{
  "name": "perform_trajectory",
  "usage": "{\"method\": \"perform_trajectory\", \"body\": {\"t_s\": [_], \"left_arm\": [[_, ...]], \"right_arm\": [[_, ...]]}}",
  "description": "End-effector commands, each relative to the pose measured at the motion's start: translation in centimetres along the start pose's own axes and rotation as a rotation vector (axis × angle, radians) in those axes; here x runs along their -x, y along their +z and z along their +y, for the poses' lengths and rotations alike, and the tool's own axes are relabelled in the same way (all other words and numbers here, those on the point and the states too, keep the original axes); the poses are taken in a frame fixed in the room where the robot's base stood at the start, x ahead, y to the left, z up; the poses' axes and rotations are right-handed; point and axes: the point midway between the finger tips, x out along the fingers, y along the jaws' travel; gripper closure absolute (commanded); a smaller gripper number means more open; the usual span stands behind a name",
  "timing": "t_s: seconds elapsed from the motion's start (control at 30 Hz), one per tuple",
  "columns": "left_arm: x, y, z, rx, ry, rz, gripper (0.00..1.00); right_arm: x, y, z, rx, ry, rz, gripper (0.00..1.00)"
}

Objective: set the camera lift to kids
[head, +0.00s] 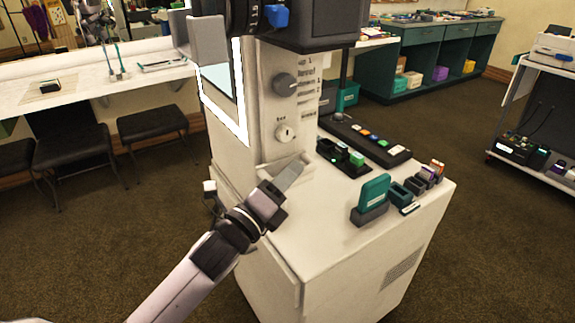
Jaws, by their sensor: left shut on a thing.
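The pale booth column (257,100) stands on a white cabinet, with a dark camera unit (322,22) at its top. A dark round knob (285,84) with a printed list beside it and a key switch (285,132) are on its face. The print is too small to read surely. My left gripper (288,178) is at the column's foot, in front of a pale plate (267,168), and is shut on a part there. Its fingers hide that part, which seems to be the camera lift control; its setting cannot be read. My right gripper is out of view.
On the white cabinet top (330,240) stand a teal stamp-like block (373,194), several small blocks and a dark button panel (365,139). Stools (152,126) and a counter (60,95) are at left. A cart (535,130) is at right; carpet lies between.

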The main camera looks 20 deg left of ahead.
Motion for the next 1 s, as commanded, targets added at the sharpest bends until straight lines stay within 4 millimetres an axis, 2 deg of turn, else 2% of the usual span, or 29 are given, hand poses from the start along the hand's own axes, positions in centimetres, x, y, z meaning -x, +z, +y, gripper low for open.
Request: {"method": "perform_trajectory", "body": {"t_s": [0.03, 0.3, 0.77, 0.8, 0.83, 1.0], "left_arm": [[0.3, -0.9, 1.5, -0.001, 0.001, 0.0, 1.0], [1.1, -2.9, 4.8, 0.0, -0.001, 0.0, 1.0], [1.3, -3.3, 5.5, 0.0, 0.004, 0.003, 1.0], [1.3, -3.3, 5.5, 0.0, 0.005, 0.003, 0.66], [1.3, -3.3, 5.5, 0.0, 0.005, 0.003, 0.57], [1.3, -3.1, 5.3, -0.001, -0.001, 0.0, 0.57]], "right_arm": [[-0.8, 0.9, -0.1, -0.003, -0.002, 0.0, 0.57], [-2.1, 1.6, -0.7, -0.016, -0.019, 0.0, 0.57], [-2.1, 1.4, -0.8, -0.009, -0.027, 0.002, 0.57], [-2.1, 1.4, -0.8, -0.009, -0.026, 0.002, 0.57], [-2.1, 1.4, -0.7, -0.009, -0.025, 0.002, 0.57], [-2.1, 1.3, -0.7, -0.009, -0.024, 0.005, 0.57]]}}
